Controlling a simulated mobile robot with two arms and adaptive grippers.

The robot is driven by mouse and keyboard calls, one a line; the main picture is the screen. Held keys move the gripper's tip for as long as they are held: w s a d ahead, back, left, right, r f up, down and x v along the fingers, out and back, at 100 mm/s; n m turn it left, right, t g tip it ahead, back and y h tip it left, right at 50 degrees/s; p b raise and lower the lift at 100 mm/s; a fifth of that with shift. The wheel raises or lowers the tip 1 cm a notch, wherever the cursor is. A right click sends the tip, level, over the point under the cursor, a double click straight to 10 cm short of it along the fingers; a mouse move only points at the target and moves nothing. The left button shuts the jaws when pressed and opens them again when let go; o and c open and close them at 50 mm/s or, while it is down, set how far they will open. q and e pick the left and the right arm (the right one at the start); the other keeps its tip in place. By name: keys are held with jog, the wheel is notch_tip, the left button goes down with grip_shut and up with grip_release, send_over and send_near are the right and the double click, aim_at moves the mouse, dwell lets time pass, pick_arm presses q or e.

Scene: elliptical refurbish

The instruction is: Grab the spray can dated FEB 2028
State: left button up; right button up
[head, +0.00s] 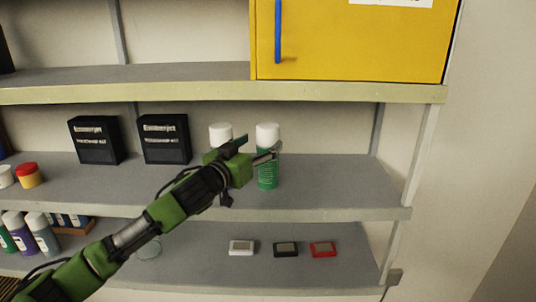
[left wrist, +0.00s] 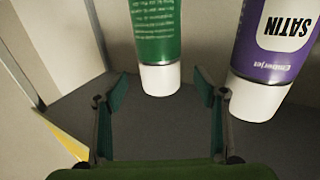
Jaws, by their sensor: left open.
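A green spray can with a white cap (head: 267,172) stands upright on the middle shelf. A second white-capped can (head: 220,133) stands left of it, its body hidden behind my gripper. My left gripper (head: 256,152) is open in front of the cans. In the left wrist view, which looks upside down, the green can (left wrist: 157,35) lies ahead between the open fingers (left wrist: 161,90), with nothing held. The purple can marked SATIN (left wrist: 272,50) is just to the right, outside the fingers. No date is legible on either can. My right gripper is out of view.
Two black boxes (head: 95,140) (head: 165,139) stand left on the middle shelf (head: 330,187). More capped cans (head: 42,235) stand at lower left. Three small devices (head: 285,249) lie on the lower shelf. A yellow cabinet (head: 350,45) sits above. The shelf right of the green can is clear.

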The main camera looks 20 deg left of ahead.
aim_at(268, 135)
pick_arm(q)
jog(key=shift+w+r+p, duration=0.2)
jog(key=shift+w+p, duration=0.15)
jog(key=shift+w, duration=0.05)
jog(key=w+p, duration=0.1)
jog(key=w, duration=0.1)
jog(key=w+d+p, duration=0.1)
jog(key=w, duration=0.1)
jog(key=shift+w, duration=0.25)
jog(key=c, duration=1.7)
jog(key=shift+r, duration=0.1)
grip_shut()
